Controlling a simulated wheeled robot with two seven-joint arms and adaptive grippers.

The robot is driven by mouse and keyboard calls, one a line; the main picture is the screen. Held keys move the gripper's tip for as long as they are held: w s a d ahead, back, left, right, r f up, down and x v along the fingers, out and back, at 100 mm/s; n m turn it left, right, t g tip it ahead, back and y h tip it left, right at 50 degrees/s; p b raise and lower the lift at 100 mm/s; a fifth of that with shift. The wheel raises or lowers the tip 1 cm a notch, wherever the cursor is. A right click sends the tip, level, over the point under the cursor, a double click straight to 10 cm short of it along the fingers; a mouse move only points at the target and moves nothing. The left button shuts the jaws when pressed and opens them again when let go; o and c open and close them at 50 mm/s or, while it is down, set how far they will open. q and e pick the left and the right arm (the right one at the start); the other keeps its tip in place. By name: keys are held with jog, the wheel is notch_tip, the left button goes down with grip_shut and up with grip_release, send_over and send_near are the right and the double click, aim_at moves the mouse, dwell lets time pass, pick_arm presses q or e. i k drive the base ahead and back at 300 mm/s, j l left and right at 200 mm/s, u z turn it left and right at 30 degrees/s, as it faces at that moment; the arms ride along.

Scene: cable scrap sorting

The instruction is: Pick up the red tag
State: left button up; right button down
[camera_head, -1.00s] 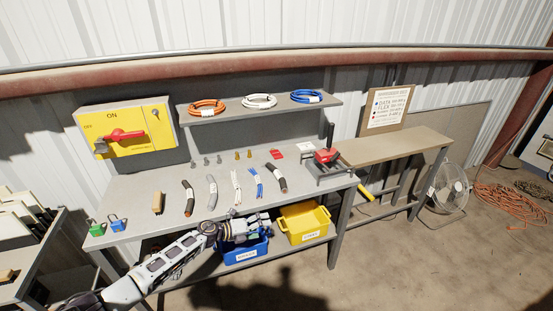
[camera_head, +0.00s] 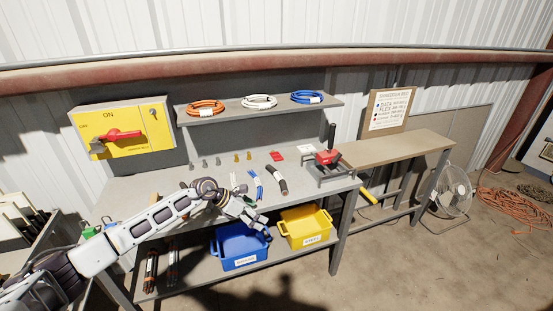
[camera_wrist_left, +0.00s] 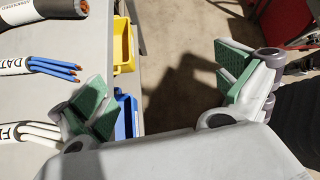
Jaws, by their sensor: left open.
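The red tag (camera_head: 276,156) lies flat toward the back of the grey workbench (camera_head: 310,190), left of a red-topped bench tool (camera_head: 327,158). My left gripper (camera_head: 255,212) is at the bench's front edge, nearer the camera than the tag and apart from it. In the left wrist view the left gripper (camera_wrist_left: 165,92) has its green-padded fingers wide apart, with nothing between them. The tag cannot be made out there. My right gripper is out of view.
Cable pieces lie on the bench; blue (camera_wrist_left: 52,68) and white (camera_wrist_left: 38,132) bundles show near a finger. Blue (camera_head: 240,246) and yellow (camera_head: 305,226) bins stand below. A shelf (camera_head: 262,112) with cable coils hangs above. A yellow switch box (camera_head: 122,132) is at the left.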

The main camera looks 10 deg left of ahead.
aim_at(275, 157)
jog(key=i+j, duration=0.25)
jog(key=i, duration=0.2)
jog(key=i+j, duration=0.3)
jog(key=i, duration=0.15)
jog(key=i+j, duration=0.25)
jog(key=i, duration=0.2)
jog(key=i+l, duration=0.25)
